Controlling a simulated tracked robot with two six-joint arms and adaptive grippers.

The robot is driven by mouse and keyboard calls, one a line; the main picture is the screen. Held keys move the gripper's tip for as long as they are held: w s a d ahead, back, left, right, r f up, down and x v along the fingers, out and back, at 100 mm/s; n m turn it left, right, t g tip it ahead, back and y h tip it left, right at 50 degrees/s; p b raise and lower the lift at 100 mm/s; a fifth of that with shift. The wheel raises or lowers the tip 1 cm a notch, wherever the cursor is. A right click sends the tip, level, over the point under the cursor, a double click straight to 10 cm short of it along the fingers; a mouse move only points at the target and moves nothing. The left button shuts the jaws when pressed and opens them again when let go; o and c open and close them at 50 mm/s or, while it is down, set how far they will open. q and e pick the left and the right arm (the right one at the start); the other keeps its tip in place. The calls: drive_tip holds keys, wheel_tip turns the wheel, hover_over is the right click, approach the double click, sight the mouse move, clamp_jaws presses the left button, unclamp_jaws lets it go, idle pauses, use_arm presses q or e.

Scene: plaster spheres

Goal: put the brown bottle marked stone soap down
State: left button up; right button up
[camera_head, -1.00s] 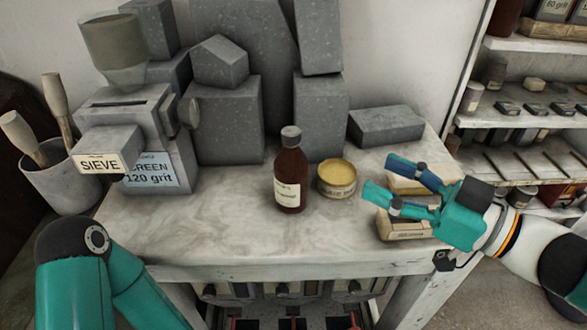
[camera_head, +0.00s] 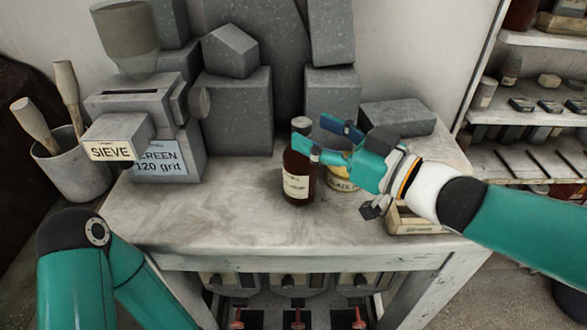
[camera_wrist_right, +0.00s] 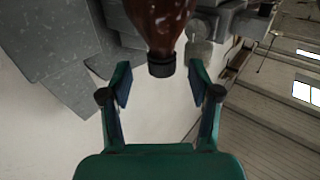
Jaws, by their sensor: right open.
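The brown bottle (camera_head: 298,175) with a grey cap and pale label stands upright on the worktop (camera_head: 210,215). Its label is too small to read. My right gripper (camera_head: 312,136) is open at the height of the bottle's neck, its fingers beside or in front of the bottle's upper right part. In the right wrist view the bottle (camera_wrist_right: 161,22) appears upside down, its cap beyond and between the open fingertips (camera_wrist_right: 160,85). I cannot tell whether a finger touches it. My left gripper is not in view; only my left arm shows at lower left.
A yellow-lidded tin (camera_head: 343,180) stands right of the bottle, partly hidden by my right gripper. A sieve machine (camera_head: 150,110) and grey stone blocks (camera_head: 238,110) stand left and behind. A small box (camera_head: 410,220) sits at the right. The front left worktop is clear.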

sight(310, 129)
drive_tip(key=x, duration=0.3)
drive_tip(key=shift+a, duration=0.15)
drive_tip(key=shift+c, duration=0.3)
clamp_jaws()
drive_tip(key=shift+r, duration=0.1)
